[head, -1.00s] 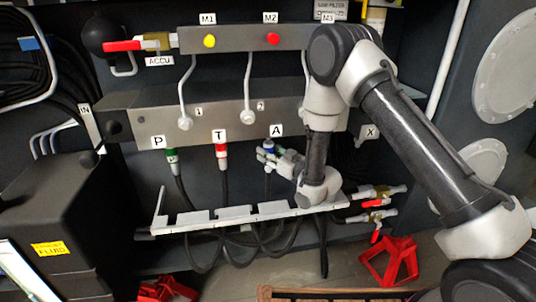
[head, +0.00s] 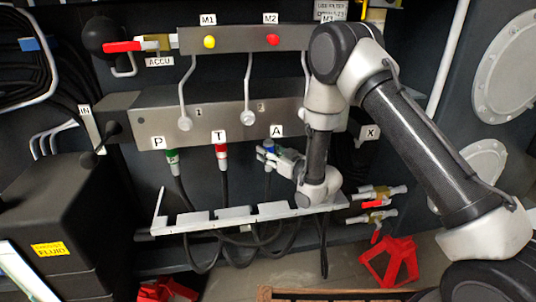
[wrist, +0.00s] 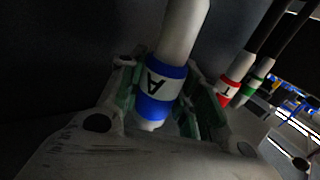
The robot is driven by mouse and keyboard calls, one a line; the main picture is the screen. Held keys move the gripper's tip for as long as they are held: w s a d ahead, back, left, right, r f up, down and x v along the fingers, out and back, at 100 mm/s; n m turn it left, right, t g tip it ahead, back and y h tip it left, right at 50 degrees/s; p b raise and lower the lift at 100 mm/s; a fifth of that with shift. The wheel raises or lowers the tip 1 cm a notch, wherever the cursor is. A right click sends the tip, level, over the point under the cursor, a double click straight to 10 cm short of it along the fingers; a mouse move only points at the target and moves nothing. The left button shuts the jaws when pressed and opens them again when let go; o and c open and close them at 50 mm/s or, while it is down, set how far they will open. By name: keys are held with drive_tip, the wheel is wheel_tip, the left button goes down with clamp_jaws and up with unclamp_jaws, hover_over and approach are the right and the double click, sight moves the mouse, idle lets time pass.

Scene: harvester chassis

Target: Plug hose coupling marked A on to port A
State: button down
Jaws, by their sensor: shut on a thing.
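The hose coupling marked A (wrist: 160,92) is a pale cylinder with blue bands and a white band carrying an upside-down A. My gripper (head: 265,155) is shut on it, with a finger on each side in the wrist view (wrist: 165,95). In the head view the blue coupling (head: 269,146) is upright, just under the manifold's lower edge below the A label (head: 276,131). Port A itself is hidden; I cannot tell whether the coupling is seated on it. A dark hose hangs below my gripper.
Green-banded P (head: 172,156) and red-banded T (head: 221,152) couplings sit under the manifold (head: 215,115) to the left. A pale slotted rack (head: 200,217) lies below. Brass valves with red handles (head: 375,203) are to the right. A black box (head: 60,210) stands at left.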

sight(273, 147)
drive_tip(key=shift+r, duration=1.5)
drive_tip(key=c, duration=0.9)
unclamp_jaws()
drive_tip(key=shift+f, duration=0.1)
